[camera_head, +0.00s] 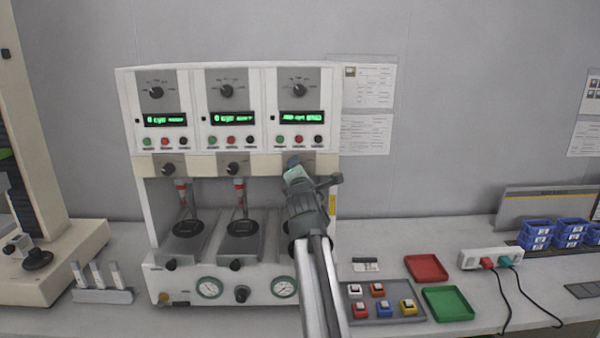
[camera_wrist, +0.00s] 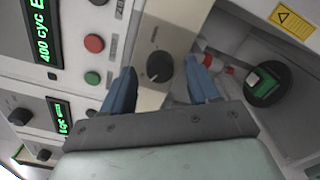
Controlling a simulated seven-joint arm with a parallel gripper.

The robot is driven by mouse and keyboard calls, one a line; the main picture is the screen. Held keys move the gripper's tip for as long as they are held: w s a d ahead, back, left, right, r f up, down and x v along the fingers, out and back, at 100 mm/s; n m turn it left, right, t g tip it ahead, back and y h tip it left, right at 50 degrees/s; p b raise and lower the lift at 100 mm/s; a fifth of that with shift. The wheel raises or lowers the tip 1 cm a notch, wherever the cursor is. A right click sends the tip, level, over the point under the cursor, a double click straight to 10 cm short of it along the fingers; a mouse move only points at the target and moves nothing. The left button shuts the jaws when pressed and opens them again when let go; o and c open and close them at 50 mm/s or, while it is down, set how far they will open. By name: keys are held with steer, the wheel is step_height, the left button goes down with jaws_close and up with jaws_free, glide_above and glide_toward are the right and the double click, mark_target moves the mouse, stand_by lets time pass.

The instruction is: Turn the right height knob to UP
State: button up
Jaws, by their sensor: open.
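The right height knob (camera_wrist: 159,66) is a round black dial with a pale pointer line on a beige panel. In the wrist view it sits between the two blue fingers of my gripper (camera_wrist: 163,72). The fingers are open, one on each side, with gaps visible; I cannot tell how deep they reach around it. In the head view my gripper (camera_head: 293,163) is in front of the right station of the white testing machine (camera_head: 152,205) and hides this knob. The pointer's exact label is too small to read.
The left height knob (camera_head: 168,169) and middle height knob (camera_head: 233,168) sit on the same beige strip. Red and green buttons (camera_wrist: 94,43) are close by. A red tray (camera_head: 426,267), green tray (camera_head: 447,303) and power strip (camera_head: 486,257) lie on the table to the right.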

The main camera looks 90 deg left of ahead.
steer(key=d, duration=1.3)
